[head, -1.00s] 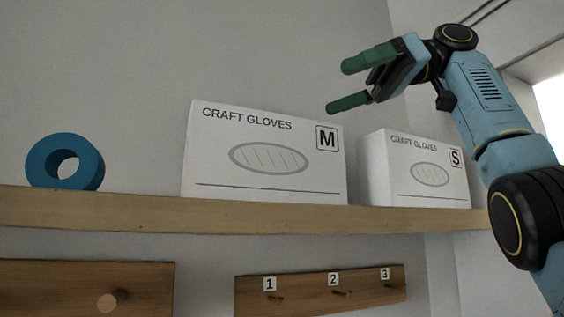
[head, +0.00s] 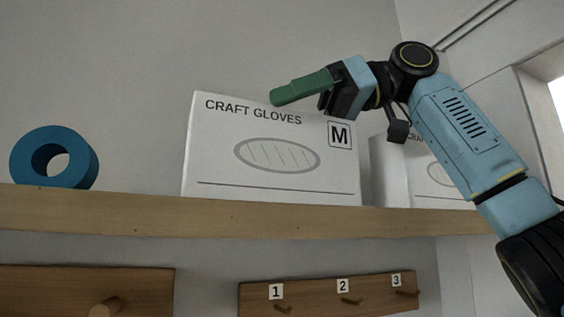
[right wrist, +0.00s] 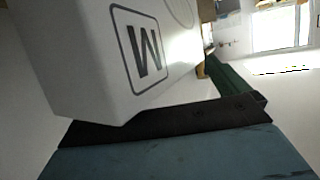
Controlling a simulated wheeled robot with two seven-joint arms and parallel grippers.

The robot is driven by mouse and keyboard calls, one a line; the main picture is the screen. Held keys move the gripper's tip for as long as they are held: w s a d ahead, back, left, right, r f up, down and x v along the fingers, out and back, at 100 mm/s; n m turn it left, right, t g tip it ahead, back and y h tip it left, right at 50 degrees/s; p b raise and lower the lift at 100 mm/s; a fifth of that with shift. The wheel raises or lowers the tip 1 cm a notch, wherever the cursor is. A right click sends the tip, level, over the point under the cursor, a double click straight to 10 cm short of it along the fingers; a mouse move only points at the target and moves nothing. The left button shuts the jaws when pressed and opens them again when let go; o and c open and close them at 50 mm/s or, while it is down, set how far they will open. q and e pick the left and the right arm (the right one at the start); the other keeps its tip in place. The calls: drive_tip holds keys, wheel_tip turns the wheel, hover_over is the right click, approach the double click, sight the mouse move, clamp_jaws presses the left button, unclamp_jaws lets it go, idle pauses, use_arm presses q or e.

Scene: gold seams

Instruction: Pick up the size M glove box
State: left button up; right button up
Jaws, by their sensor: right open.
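The size M glove box (head: 270,180) is a white carton marked "CRAFT GLOVES" and "M". It stands upright on a wooden shelf (head: 150,215), in the middle of the head view. My right gripper (head: 285,94) is open at the box's upper right. One green finger shows across the front of its top edge; the other finger is hidden. In the right wrist view the box (right wrist: 85,60) fills the upper left, very close to the gripper, with one green finger (right wrist: 232,82) beside it. I cannot tell whether they touch. My left gripper is not in view.
A size S glove box (head: 388,175) stands to the right, partly behind my right arm. A blue ring (head: 82,160) stands at the shelf's left. Below are peg boards (head: 325,292) (head: 60,285). The shelf between ring and M box is clear.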

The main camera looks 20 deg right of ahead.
drive_tip(key=shift+a, duration=0.15)
drive_tip(key=shift+s, duration=0.1)
drive_tip(key=shift+c, duration=0.2)
drive_tip(key=shift+s, duration=0.1)
drive_tip(key=shift+c, duration=1.2)
drive_tip(key=shift+f, duration=0.1)
drive_tip(key=c, duration=1.8)
